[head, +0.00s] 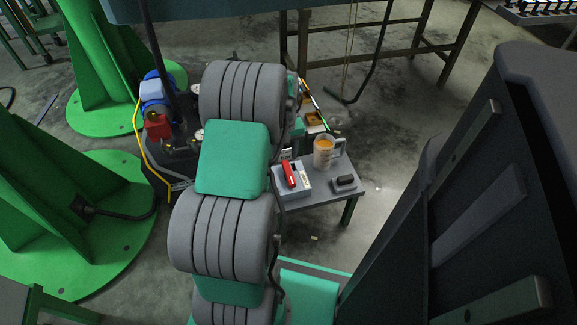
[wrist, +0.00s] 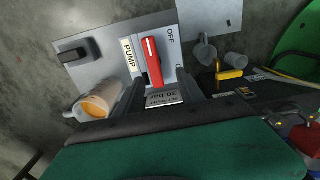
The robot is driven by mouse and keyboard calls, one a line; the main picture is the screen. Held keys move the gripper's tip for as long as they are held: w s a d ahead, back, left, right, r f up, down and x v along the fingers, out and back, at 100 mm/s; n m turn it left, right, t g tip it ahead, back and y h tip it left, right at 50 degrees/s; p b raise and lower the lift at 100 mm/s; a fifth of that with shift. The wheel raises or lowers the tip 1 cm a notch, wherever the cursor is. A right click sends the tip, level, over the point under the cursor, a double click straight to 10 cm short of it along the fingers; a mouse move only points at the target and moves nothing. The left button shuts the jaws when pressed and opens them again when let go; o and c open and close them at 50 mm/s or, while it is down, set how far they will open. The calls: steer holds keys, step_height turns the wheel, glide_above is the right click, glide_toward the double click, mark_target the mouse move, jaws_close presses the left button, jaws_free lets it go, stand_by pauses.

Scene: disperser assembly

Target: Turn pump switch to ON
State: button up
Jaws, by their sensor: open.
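The pump switch is a red handle (wrist: 152,63) on a light grey box, beside a PUMP label (wrist: 129,55). In the wrist view the handle stands nearly upright, with a white line near its top end. OFF is printed to its upper right; another mark at the lower right is partly hidden. The red handle (head: 290,174) also shows in the head view, on the small table. My gripper (wrist: 159,92) is open, its dark fingers spread below the handle's lower end in the wrist view. Whether they touch it I cannot tell. In the head view my arm hides the gripper.
A clear mug (head: 324,153) with orange contents stands beside the switch box on the grey table (head: 325,189). A black switch-like block (head: 345,183) lies to the right. A yellow-handled valve (wrist: 229,74) is right of the switch in the wrist view. Green stands (head: 100,228) are at left.

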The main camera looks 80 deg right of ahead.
mark_target(289, 171)
steer(key=f+b, duration=0.1)
steer(key=f, duration=0.1)
steer(key=f+b, duration=0.1)
steer(key=f, duration=0.2)
steer(key=s+f+b, duration=0.1)
steer(key=f, duration=0.2)
steer(key=shift+s+d+f, duration=0.1)
steer(key=shift+d, duration=0.15)
steer(key=shift+c, duration=0.3)
jaws_close()
